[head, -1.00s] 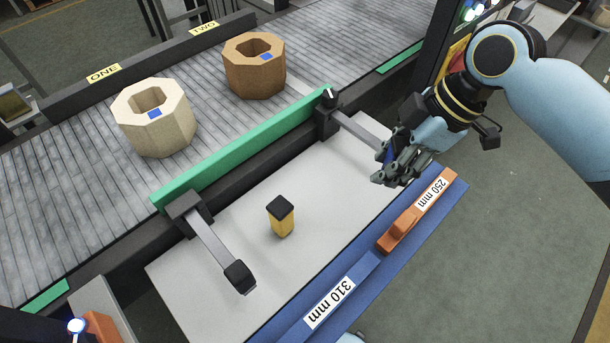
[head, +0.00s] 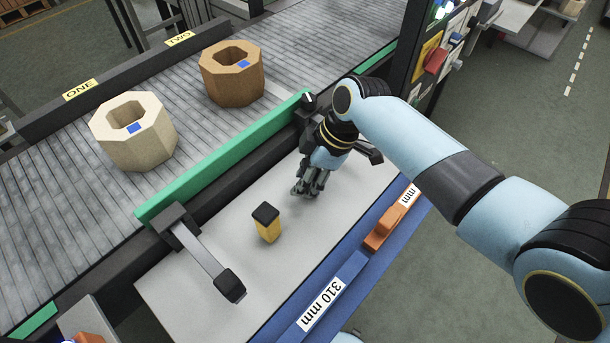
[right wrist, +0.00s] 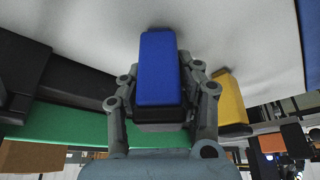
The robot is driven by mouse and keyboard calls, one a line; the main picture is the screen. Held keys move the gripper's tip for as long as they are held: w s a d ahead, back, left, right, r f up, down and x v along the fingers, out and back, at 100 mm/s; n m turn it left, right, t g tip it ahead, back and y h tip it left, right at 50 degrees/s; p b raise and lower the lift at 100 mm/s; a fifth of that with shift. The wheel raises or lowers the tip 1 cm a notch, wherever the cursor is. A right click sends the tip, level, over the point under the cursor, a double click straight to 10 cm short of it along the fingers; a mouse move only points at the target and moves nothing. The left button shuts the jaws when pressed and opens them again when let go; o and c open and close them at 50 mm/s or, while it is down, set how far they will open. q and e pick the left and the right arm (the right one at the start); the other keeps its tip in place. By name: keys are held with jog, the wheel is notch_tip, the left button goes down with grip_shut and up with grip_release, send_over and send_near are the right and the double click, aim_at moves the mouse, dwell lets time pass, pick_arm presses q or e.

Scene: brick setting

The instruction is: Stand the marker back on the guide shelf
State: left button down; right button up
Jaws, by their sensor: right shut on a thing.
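My right gripper (head: 303,190) is over the pale grey shelf (head: 205,290), right of a standing yellow marker (head: 267,228) with a black cap. In the right wrist view my right gripper (right wrist: 160,92) is shut on a blue marker (right wrist: 158,65) with a dark end towards my palm. Its blue end points at the shelf; I cannot tell whether it touches. In the head view my fingers hide the blue marker. The yellow marker also shows in the right wrist view (right wrist: 231,100), apart from my fingers. My left gripper is not in view.
A green guide rail (head: 225,158) runs behind the shelf, with a black clamp arm (head: 228,288) at left. Beyond it, a cream block (head: 150,148) and a brown block (head: 230,88) stand on the conveyor. A blue front strip (head: 275,335) carries an orange slider (head: 378,235).

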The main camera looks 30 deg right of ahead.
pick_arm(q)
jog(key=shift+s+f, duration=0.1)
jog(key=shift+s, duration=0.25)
pick_arm(e)
jog(key=o, duration=0.9)
jog(key=shift+f, duration=0.1)
jog(key=shift+d+r, duration=0.1)
jog(key=shift+r, duration=0.2)
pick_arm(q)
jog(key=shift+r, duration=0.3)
pick_arm(e)
jog(key=v, duration=1.1)
jog(key=shift+s+r, duration=0.15)
jog(key=shift+r, duration=0.2)
